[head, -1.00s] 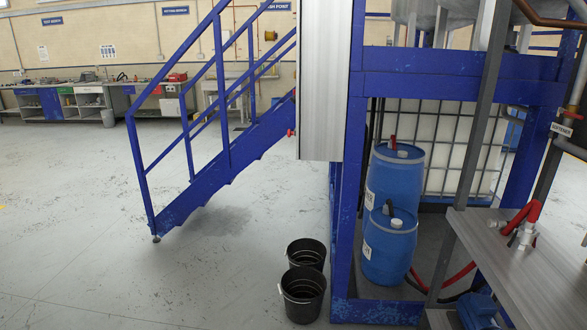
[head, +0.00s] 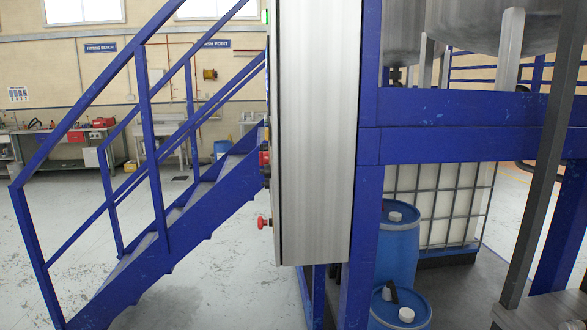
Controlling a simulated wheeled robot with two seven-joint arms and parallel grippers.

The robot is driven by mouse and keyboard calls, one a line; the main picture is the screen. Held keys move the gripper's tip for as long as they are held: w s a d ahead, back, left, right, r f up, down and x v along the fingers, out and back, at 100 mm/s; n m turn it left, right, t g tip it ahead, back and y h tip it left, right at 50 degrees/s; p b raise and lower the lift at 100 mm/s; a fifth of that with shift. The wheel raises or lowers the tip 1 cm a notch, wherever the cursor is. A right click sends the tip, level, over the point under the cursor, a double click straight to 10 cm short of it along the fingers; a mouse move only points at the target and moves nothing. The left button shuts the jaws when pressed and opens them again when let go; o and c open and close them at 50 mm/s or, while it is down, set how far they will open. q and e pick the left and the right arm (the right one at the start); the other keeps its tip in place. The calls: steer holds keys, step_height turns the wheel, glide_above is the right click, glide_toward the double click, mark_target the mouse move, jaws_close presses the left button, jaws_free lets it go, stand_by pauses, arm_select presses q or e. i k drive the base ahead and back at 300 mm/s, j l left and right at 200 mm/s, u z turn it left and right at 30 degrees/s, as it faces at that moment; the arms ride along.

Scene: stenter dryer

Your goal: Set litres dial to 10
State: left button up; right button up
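No dial marked in litres can be made out. A tall grey metal cabinet (head: 318,140) is fixed to the blue frame, seen mostly from its side. Along its left edge several small controls stick out, seen edge-on: a red and black one (head: 265,158) and a red mushroom-shaped button (head: 264,222) lower down. The face carrying them is turned away to the left, so no scale or marking shows. Neither of my grippers is in view.
Blue stairs (head: 175,235) with railings rise on the left, close to the cabinet's control side. Blue drums (head: 398,240) and a caged white tank (head: 440,205) stand under the blue frame (head: 455,120). Grey floor (head: 225,275) is open between stairs and cabinet.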

mark_target(267, 170)
steer(key=i+j, duration=0.1)
steer(key=j, duration=0.3)
steer(key=i+j+z, duration=0.1)
steer(key=j, duration=0.3)
steer(key=i+j, duration=0.1)
steer(key=j, duration=0.3)
